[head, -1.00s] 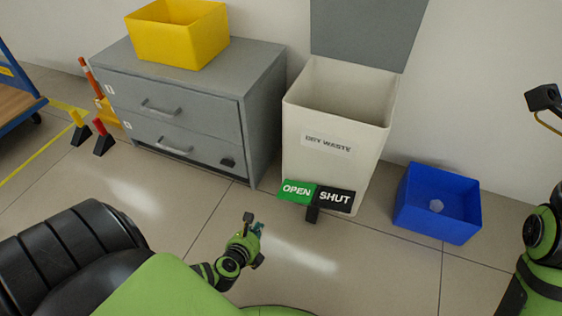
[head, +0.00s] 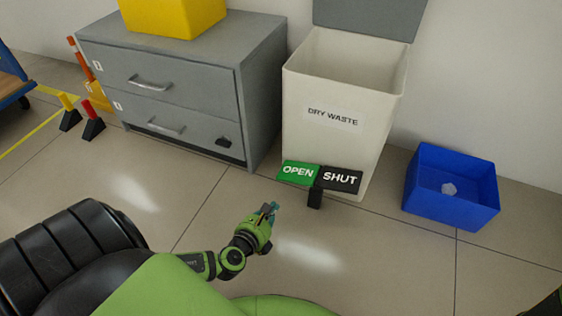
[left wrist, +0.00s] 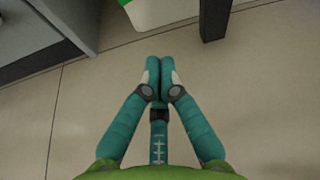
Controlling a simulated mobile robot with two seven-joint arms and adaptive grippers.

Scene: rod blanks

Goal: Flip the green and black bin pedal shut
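The green and black pedal stands on a short black post (head: 315,198) in front of the white dry waste bin (head: 335,85). Its green half (head: 297,183) reads OPEN on the left and its black half (head: 341,190) reads SHUT on the right. The bin's grey lid (head: 370,15) stands up, and the bin is open. My left gripper (head: 271,209) is in front of the pedal, to its left and apart from it. In the left wrist view its teal fingers (left wrist: 160,75) meet with nothing between them. The post (left wrist: 214,18) shows at the top there. My right gripper is out of view.
A grey drawer cabinet (head: 185,85) with a yellow bin (head: 172,15) on top stands left of the waste bin. A blue box (head: 450,210) with a pale lump inside is to the right. Floor between my left gripper and the pedal is clear.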

